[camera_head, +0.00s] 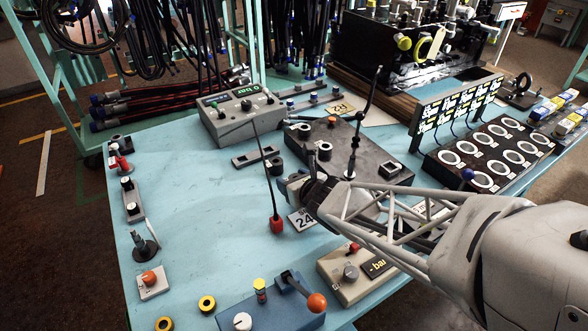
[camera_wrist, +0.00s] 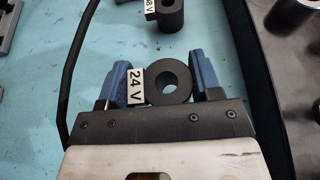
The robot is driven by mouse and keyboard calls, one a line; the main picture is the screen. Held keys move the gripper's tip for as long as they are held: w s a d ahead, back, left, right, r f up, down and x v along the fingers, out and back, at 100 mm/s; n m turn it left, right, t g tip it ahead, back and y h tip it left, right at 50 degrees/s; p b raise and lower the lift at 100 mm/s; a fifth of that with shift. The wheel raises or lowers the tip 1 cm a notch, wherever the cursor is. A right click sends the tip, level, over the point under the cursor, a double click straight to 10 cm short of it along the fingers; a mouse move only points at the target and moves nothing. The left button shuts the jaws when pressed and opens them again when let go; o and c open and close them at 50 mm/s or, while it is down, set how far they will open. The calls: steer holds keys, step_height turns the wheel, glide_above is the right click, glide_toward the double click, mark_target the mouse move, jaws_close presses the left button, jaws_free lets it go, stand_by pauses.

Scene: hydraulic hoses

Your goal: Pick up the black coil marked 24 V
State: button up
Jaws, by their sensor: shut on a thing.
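The black coil marked 24 V (camera_wrist: 155,90) is a thick ring with a white label (camera_wrist: 136,86) on its left side. It sits between the two blue fingers of my gripper (camera_wrist: 161,78) in the wrist view, and the gripper is shut on it. In the head view my gripper (camera_head: 297,186) is low over the blue table, left of the dark plate; I cannot make out the held coil there. A second black coil (camera_wrist: 171,20) with a white label, partly cut off, lies just beyond the fingers in the wrist view.
A dark plate (camera_head: 375,150) with an upright black lever stands right of the gripper. A grey control box (camera_head: 238,115) is behind. A thin black rod with a red end (camera_head: 276,225) is close to the gripper's left. The table's left middle is mostly clear.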

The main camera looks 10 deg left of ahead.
steer(key=s+d, duration=0.2)
steer(key=s, duration=0.1)
steer(key=s+d, duration=0.2)
steer(key=s, duration=0.2)
steer(key=s+d+r, duration=0.1)
steer(key=s+d, duration=0.1)
steer(key=s, duration=0.1)
steer(key=shift+s+d+r, duration=0.1)
steer(key=shift+s+d, duration=0.25)
steer(key=shift+s, duration=0.05)
